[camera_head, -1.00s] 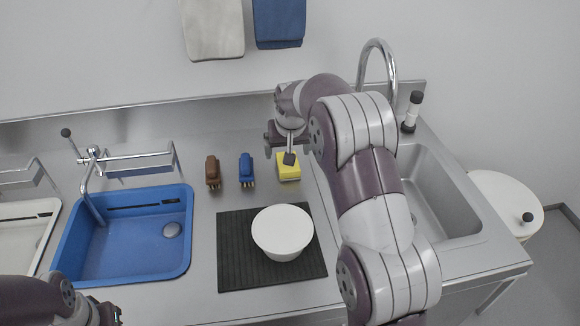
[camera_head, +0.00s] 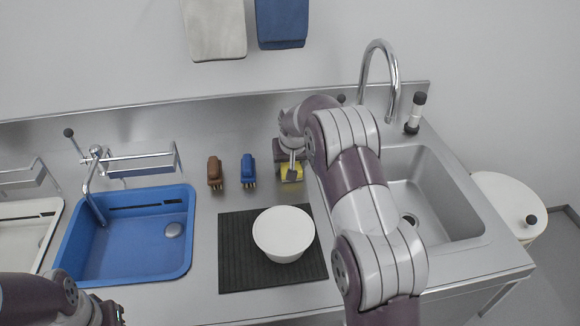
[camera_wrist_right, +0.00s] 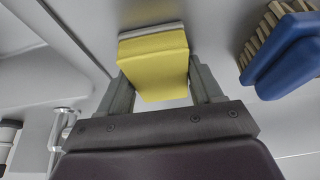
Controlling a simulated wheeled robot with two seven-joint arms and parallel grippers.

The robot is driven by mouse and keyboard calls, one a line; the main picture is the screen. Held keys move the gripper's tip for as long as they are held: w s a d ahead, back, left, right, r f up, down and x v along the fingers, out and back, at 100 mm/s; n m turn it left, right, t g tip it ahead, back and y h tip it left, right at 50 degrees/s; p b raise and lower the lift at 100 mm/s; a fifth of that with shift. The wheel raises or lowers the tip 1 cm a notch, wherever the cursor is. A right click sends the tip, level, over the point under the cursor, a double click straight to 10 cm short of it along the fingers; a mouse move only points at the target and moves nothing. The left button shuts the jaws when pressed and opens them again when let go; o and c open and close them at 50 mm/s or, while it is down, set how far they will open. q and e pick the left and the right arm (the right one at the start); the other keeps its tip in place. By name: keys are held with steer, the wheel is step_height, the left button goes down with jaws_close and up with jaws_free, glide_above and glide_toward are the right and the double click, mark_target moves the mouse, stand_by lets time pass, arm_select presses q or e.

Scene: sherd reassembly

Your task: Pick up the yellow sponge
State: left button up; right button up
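The yellow sponge (camera_head: 294,170) lies on the steel counter behind the black mat, partly hidden by my right gripper (camera_head: 291,174). In the right wrist view the sponge (camera_wrist_right: 158,62) is yellow with a pale layer along one edge. My right gripper (camera_wrist_right: 165,88) is open, with one finger on each side of the sponge. Whether the fingers touch it cannot be told. Part of my left arm shows at the bottom left of the head view, but its fingers do not show.
A blue brush (camera_head: 248,168) and a brown brush (camera_head: 214,171) stand left of the sponge. The blue brush (camera_wrist_right: 288,60) is close to the right finger in the wrist view. A white bowl (camera_head: 283,232) sits on the black mat (camera_head: 238,262). A sink (camera_head: 430,205) with a tall tap (camera_head: 394,75) is to the right.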

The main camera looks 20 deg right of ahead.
steer(key=shift+c, duration=0.5)
steer(key=shift+r, duration=0.3)
steer(key=r, duration=0.4)
steer(key=shift+s+d, duration=0.25)
steer(key=shift+s, duration=0.05)
steer(key=s+d+r, duration=0.4)
steer(key=s+r, duration=0.2)
steer(key=s, duration=0.3)
steer(key=shift+s+d+r+b, duration=0.2)
steer(key=shift+s+d+b, duration=0.2)
steer(key=shift+b, duration=0.05)
